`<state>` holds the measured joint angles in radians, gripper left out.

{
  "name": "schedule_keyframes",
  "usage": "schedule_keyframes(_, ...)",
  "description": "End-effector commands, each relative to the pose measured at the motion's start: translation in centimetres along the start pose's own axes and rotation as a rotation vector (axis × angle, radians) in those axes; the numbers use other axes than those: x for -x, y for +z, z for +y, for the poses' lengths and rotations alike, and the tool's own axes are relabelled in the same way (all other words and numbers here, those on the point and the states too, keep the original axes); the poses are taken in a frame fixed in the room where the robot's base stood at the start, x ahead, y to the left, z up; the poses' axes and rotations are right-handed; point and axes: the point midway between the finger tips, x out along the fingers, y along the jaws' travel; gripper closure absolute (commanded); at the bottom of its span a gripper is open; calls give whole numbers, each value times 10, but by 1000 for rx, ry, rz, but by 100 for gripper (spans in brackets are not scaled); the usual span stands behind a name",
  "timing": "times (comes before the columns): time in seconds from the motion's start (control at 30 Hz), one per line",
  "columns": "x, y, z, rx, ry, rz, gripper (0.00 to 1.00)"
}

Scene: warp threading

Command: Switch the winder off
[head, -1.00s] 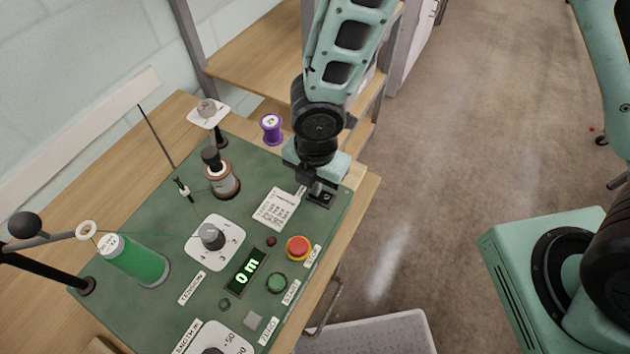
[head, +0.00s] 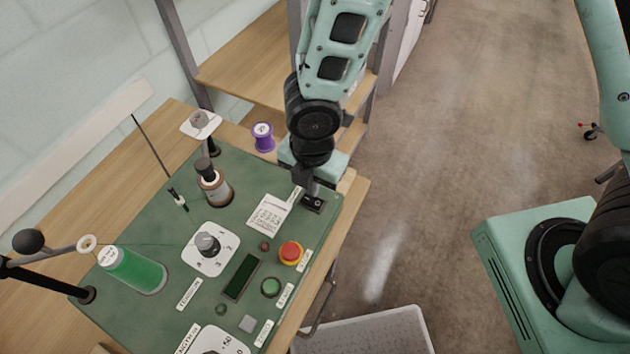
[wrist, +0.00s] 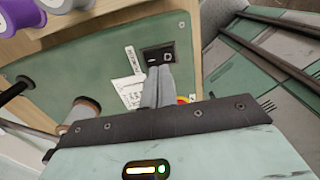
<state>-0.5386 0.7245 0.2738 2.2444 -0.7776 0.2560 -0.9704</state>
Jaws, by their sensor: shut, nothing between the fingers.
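The winder's green panel (head: 190,262) lies on the wooden table, with its display (head: 241,277) dark. A black rocker switch (head: 313,204) sits near the panel's far right corner; it also shows in the wrist view (wrist: 156,54).
A red stop button (head: 291,252), a green start button (head: 271,287) and a tension dial (head: 207,245) are on the panel. A white card (head: 269,213) lies beside the switch. A green thread spool (head: 133,271), a copper-coloured spool (head: 215,190) and a purple spool (head: 263,137) stand around.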

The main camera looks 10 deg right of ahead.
Motion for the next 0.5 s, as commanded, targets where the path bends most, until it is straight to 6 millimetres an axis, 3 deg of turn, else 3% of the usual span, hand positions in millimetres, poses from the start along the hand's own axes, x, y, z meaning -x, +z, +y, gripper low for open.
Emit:
schedule_keyframes(0.03, 17, -2, 2, 0, 1, 0, 100)
schedule_keyframes(0.3, 71, 0, 2, -4, 5, -1, 100)
schedule_keyframes(0.5, 99, 0, 1, -2, 2, -1, 100)
